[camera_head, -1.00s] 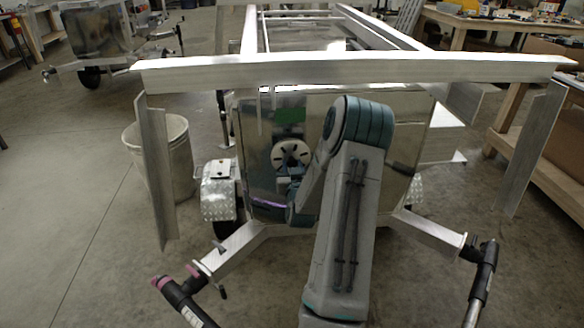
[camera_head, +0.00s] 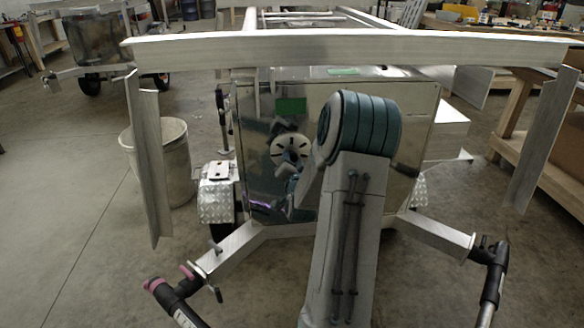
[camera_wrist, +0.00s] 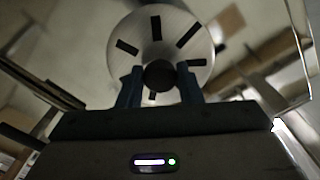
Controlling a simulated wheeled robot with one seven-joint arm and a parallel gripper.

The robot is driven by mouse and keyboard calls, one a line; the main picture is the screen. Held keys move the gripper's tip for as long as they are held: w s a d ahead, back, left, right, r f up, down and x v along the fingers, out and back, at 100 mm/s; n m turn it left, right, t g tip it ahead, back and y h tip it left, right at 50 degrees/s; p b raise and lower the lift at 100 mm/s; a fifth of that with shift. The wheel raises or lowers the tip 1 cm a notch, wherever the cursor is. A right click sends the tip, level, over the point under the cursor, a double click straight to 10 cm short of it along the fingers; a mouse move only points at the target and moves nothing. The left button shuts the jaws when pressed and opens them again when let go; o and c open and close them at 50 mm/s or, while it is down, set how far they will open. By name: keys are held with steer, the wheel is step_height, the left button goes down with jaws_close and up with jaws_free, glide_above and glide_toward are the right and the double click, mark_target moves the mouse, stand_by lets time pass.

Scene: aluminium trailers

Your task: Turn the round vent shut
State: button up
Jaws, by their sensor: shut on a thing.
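The round vent (camera_head: 290,149) is a pale disc with dark radial slots on the shiny metal front of the trailer box (camera_head: 400,100). In the wrist view the vent (camera_wrist: 198,35) fills the upper middle, with its dark round centre knob (camera_wrist: 159,75) between my fingers. My gripper (camera_wrist: 160,82) is shut on the knob, one dark blue finger on each side. The lower part of the vent is partly hidden by the fingers. In the head view my arm covers part of the box, and the gripper is small and hard to make out there.
A metal beam (camera_head: 340,45) crosses above the box, with angled uprights (camera_head: 148,165) at both sides. A grey bin (camera_head: 172,165) stands to the left. The trailer's frame arms (camera_head: 435,237) spread forward near the floor. A wooden bench (camera_head: 550,170) is at the right.

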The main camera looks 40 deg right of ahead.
steer(key=shift+m+b, duration=0.35)
steer(key=shift+m, duration=0.35)
steer(key=shift+r, duration=0.1)
steer(key=o, duration=1)
steer(key=shift+c, duration=0.2)
steer(key=shift+a, duration=0.1)
steer(key=b+v, duration=0.6)
steer(key=v, duration=0.5)
steer(key=shift+s+f, duration=0.25)
